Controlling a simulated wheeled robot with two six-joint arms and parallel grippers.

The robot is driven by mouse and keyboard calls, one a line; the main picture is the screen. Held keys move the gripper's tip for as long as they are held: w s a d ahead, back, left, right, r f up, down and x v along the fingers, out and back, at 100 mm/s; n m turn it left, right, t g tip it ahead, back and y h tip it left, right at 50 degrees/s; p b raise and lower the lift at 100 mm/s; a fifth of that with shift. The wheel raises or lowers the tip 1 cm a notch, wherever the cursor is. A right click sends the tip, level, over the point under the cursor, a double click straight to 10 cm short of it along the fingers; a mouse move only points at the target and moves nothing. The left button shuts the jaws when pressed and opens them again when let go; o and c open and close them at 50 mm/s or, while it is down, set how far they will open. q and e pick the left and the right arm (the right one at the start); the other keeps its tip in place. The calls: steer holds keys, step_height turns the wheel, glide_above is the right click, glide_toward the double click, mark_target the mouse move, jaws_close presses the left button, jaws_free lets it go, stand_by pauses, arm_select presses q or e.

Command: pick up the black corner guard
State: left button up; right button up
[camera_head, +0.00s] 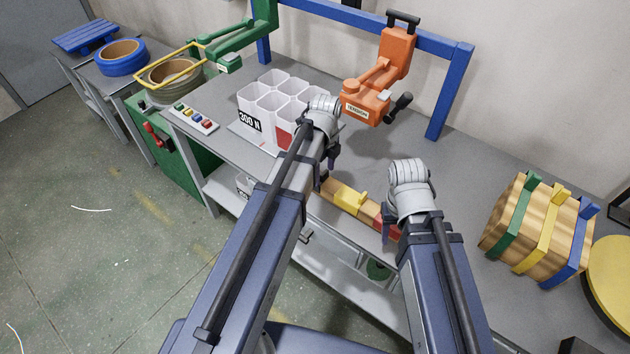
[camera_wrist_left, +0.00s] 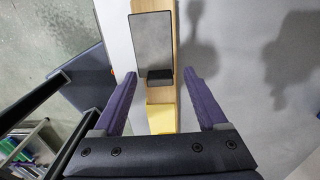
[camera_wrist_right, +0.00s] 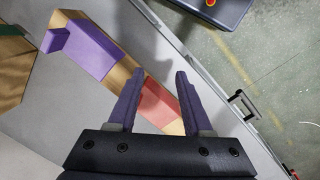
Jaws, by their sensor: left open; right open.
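The black corner guard (camera_wrist_left: 153,42) is a dark L-shaped piece lying on a wooden bar (camera_wrist_left: 170,12) in the left wrist view. A short black lip stands at its near end. My left gripper (camera_wrist_left: 160,74) is open, with one finger on each side of the bar by this lip. I cannot tell its height above it. In the head view my left arm hides the guard, and the left gripper (camera_head: 328,165) shows partly. My right gripper (camera_wrist_right: 160,72) is open near the red guard (camera_wrist_right: 158,102); it also shows in the head view (camera_head: 388,222).
A yellow guard (camera_head: 350,198) and a purple guard (camera_wrist_right: 82,46) are on the same bar. Bare bench lies behind the bar.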

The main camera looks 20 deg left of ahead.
arm_select(q)
jaws_close()
stand_by(0.5)
steer(key=shift+r, duration=0.1)
arm_select(e)
steer(key=shift+r, duration=0.15)
arm_select(q)
step_height(320, 180, up, 10)
steer(key=p, duration=1)
arm_select(e)
step_height(320, 180, up, 10)
arm_select(q)
steer(key=shift+r, duration=0.1)
